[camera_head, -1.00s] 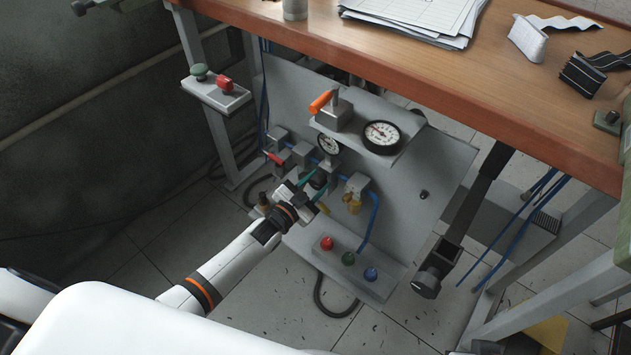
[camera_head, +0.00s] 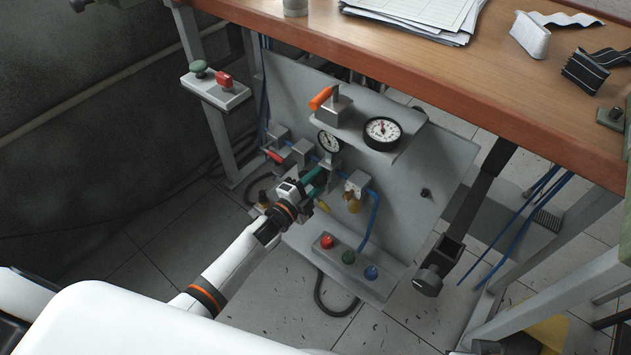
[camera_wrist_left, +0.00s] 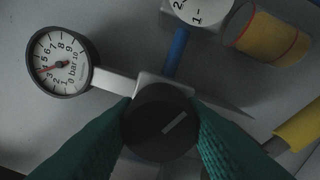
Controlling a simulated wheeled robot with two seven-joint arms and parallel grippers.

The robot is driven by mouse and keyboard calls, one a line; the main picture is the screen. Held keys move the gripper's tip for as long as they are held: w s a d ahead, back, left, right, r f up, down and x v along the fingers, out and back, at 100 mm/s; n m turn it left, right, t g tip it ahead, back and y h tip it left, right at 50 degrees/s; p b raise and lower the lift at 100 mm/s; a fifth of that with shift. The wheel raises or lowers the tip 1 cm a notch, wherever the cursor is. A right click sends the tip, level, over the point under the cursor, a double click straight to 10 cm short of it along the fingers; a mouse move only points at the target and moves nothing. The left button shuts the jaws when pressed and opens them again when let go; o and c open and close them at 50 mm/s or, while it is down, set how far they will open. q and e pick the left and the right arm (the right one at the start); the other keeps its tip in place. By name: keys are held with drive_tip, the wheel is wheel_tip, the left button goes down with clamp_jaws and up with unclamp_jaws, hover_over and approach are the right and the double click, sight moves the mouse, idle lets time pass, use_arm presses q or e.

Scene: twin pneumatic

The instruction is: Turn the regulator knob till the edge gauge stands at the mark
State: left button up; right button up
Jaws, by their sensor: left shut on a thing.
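The black regulator knob (camera_wrist_left: 160,122) with a pale line on its face sits between the teal fingers of my left gripper (camera_wrist_left: 162,135) in the left wrist view. My left gripper (camera_head: 313,179) is shut on the knob and hides most of it in the head view. A small round gauge (camera_head: 329,142) stands just above; in the wrist view this gauge (camera_wrist_left: 61,62) has a red needle pointing lower left. My right gripper is out of view.
A lever valve with an orange handle (camera_head: 322,98) stands on the shelf near the larger gauge. Brass fittings (camera_head: 354,201) and blue tubing lie right of my gripper. A button box (camera_head: 349,257) is below. The wooden benchtop (camera_head: 480,85) overhangs the panel.

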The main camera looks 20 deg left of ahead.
sight(314, 183)
use_arm(q)
drive_tip(key=shift+m, duration=0.4)
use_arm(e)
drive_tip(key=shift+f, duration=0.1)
use_arm(q)
drive_tip(key=shift+f, duration=0.1)
drive_tip(key=o, duration=1)
drive_tip(key=shift+s, duration=0.1)
drive_tip(key=shift+s+a, duration=0.15)
drive_tip(key=shift+s, duration=0.25)
drive_tip(key=p+v, duration=0.1)
drive_tip(key=v, duration=0.2)
drive_tip(key=p+v, duration=0.1)
drive_tip(key=v, duration=0.7)
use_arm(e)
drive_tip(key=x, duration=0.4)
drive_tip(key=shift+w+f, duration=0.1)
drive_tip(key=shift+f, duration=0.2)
